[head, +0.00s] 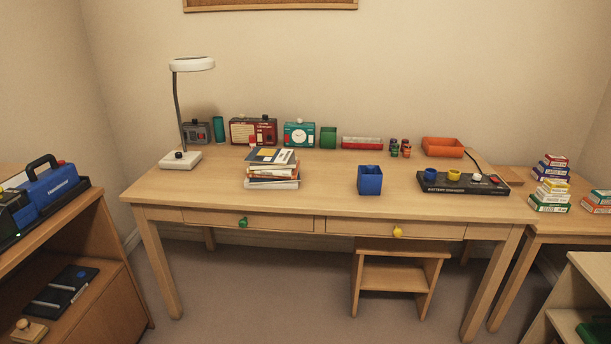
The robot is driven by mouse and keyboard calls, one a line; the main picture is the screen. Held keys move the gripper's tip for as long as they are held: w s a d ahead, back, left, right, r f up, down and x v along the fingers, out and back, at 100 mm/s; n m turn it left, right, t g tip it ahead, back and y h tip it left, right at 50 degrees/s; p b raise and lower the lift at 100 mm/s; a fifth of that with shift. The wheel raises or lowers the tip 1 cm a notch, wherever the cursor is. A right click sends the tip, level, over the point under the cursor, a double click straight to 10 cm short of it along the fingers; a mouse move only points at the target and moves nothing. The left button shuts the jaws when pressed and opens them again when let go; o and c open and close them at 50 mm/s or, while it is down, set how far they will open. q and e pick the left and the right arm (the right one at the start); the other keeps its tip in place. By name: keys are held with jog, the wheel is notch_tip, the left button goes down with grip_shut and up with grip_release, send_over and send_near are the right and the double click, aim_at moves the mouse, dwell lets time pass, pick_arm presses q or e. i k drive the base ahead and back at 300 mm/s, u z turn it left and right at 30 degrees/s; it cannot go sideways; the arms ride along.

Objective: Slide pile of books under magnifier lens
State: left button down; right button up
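The pile of books (272,172) sits on the wooden desk towards the left of its middle, near the front edge. Its stacked books have white page edges and dark and coloured covers, and are slightly askew. The magnifier (192,64) has a white round lens head on a thin bent stem. Its pale base (181,160) stands at the desk's left end. The lens head is high above the desk, to the left of the books, not over them. Neither of my grippers shows in the head view.
A blue cup (370,181) stands right of the books, and a black battery charger (464,185) farther right. A red radio (253,131) and a teal clock (299,134) are behind the books. Bare desk lies between the books and the magnifier base. A stool (403,250) is underneath.

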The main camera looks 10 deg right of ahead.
aim_at(274, 168)
jog(key=z, duration=0.55)
jog(key=i, duration=0.85)
jog(key=z, duration=0.2)
